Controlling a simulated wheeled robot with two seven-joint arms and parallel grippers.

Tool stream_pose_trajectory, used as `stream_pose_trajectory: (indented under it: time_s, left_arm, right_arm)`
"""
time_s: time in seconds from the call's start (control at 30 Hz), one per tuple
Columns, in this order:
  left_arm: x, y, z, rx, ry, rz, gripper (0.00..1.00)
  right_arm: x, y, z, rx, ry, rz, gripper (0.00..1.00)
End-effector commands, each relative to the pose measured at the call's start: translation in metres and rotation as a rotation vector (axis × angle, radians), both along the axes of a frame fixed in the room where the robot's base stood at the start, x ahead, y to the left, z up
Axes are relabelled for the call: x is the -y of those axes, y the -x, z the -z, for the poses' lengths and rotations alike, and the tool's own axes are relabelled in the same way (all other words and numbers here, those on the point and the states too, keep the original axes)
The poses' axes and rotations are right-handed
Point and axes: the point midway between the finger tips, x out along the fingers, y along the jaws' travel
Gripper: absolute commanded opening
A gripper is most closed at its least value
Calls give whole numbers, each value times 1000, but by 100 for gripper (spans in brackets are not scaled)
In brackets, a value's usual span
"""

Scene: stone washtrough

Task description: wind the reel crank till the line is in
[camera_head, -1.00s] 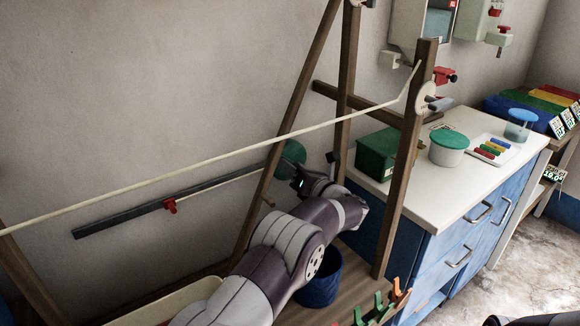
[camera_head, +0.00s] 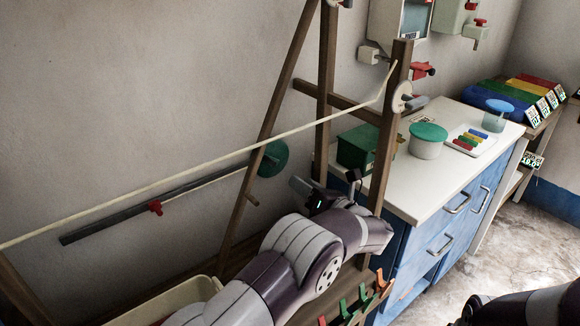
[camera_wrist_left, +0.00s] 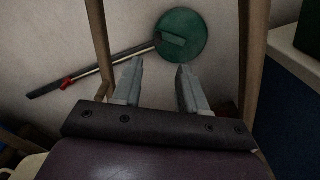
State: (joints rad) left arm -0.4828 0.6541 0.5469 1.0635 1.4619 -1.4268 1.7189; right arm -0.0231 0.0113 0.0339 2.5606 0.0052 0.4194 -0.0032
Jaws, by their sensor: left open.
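The reel is a green disc (camera_head: 268,158) at the right end of a grey rail on the wall, behind the wooden frame. In the left wrist view the disc (camera_wrist_left: 181,37) carries a small green block on its face, perhaps the crank handle. A pale line runs along the rail from the disc to a red marker (camera_head: 155,207). My left gripper (camera_head: 320,188) is open and empty, right of the disc and apart from it. In the left wrist view its two grey fingers (camera_wrist_left: 160,69) stand apart, with the disc beyond them. My right gripper is not in view.
Wooden posts (camera_head: 325,95) stand close around my left gripper. A cream cord (camera_head: 200,163) crosses above the rail to a right post (camera_head: 390,130). A white-topped cabinet (camera_head: 410,185) with a green box (camera_head: 357,147) and jar (camera_head: 427,142) stands at right.

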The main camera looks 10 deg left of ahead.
Motion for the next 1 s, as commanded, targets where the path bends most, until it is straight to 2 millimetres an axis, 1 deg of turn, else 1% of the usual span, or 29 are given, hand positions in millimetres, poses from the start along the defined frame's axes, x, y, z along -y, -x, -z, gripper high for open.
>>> stream_pose_trajectory:
  time_s: [0.03, 0.07, 0.1, 0.13, 0.23, 0.3, 0.33, 0.4, 0.5, 0.53, 0.63, 0.77, 0.87, 1.0]
  left_arm:
    - [1, -3, -29, -41, -26, 1, 42]
    - [2, -4, -32, -93, -63, 1, 42]
    - [2, -4, -34, -217, -157, 3, 42]
    - [2, -4, -34, -344, -254, 5, 42]
    - [0, -1, -20, -749, -572, 12, 42]
    - [-1, 1, -12, -1024, -790, 15, 42]
    - [-2, 2, -8, -1136, -880, 17, 42]
    - [-2, 3, 2, -1368, -1068, 17, 42]
    - [-2, 3, 1, -1616, -1269, 13, 42]
    - [-2, 3, 2, -1672, -1312, 11, 42]
    - [-3, 3, 1, -1783, -1398, 10, 42]
    - [-15, -5, 0, -1819, -1419, 9, 42]
    - [-33, -20, -1, -1816, -1416, 8, 42]
    - [-63, -42, -1, -1816, -1417, 8, 42]
  right_arm:
    - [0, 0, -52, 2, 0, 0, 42]
    - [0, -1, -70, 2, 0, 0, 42]
    - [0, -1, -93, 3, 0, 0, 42]
    - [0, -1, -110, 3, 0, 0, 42]
    - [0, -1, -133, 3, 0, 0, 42]
    - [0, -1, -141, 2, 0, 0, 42]
    - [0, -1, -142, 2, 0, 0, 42]
    - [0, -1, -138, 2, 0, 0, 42]
    - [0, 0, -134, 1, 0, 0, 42]
    - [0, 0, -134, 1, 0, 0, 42]
    - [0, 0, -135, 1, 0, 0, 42]
    - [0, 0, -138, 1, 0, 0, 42]
    - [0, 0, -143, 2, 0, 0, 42]
    - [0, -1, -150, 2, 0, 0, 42]
